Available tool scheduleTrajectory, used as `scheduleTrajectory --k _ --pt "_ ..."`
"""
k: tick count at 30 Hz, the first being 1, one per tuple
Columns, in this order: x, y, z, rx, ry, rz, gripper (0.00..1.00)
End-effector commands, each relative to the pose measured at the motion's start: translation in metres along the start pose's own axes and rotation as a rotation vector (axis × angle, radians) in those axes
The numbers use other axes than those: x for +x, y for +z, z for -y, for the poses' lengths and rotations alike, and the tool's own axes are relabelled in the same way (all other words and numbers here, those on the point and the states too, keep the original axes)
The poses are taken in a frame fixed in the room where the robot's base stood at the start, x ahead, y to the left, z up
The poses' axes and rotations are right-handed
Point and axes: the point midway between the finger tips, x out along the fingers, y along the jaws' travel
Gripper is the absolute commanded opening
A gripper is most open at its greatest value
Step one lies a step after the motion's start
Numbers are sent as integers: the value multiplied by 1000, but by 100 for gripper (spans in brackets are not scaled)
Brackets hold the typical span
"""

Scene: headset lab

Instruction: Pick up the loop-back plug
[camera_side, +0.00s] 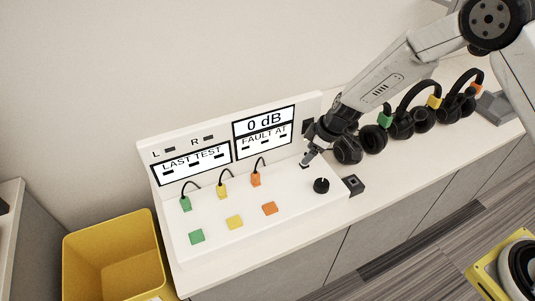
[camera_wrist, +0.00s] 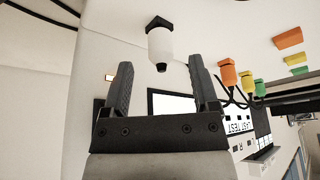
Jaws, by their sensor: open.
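A white rounded plug (camera_wrist: 160,44) with a dark tip stands on a small black square base, which appears at the top of the wrist view; I take it for the loop-back plug. My gripper (camera_wrist: 160,64) is open, with one finger on each side of the plug's dark tip and gaps on both sides. The plug's body lies mostly beyond the fingertips. In the side view my gripper (camera_side: 307,160) is low over the right part of the white console (camera_side: 290,200). There the plug is hidden or too small to make out.
Green, yellow and orange cable plugs (camera_side: 255,180) stand to the left. Several headsets (camera_side: 400,122) line the bench behind. A yellow bin (camera_side: 115,260) is at lower left.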

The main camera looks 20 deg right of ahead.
Motion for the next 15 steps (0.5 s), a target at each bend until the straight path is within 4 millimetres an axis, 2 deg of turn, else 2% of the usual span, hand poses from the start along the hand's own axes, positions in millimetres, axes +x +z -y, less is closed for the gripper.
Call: scheduleTrajectory --k 7,15 --pt "25 2 1 -1 0 1 77" --pt "34 1 1 -1 1 1 77"
